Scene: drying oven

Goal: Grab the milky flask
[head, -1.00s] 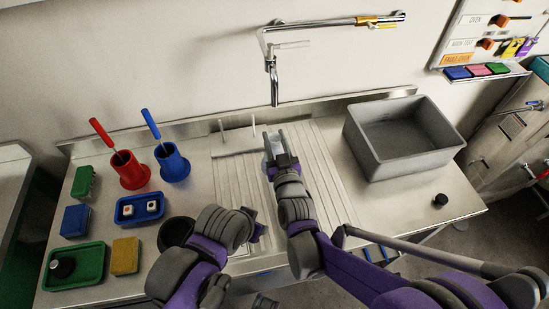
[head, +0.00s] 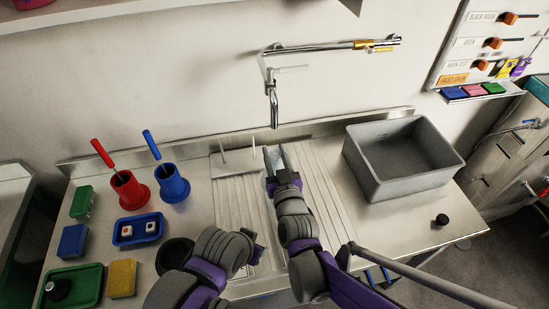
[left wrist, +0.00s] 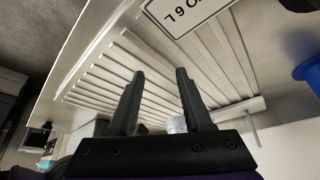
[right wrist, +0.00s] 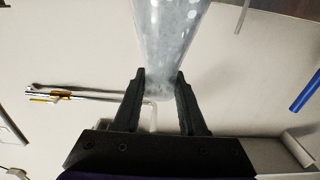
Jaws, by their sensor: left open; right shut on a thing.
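The milky flask (right wrist: 168,30) is a cloudy, translucent vessel at the top middle of the right wrist view. My right gripper (right wrist: 160,75) is shut on its narrow end, with one finger on each side. In the head view, my right gripper (head: 277,153) is over the ribbed drainboard below the tap, and a pale bit of the flask (head: 268,181) shows beside the fingers. My left gripper (left wrist: 155,75) is open and empty, above the ribbed drainboard. In the head view, its fingers are mostly hidden by my own arm.
A grey basin (head: 365,175) stands right of the drainboard (head: 235,205). The tap (head: 273,110) hangs behind my right gripper. Red (head: 130,190) and blue (head: 172,184) holders with brushes stand left. A blue tray (head: 122,241) and a green tray (head: 88,292) lie at the front left.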

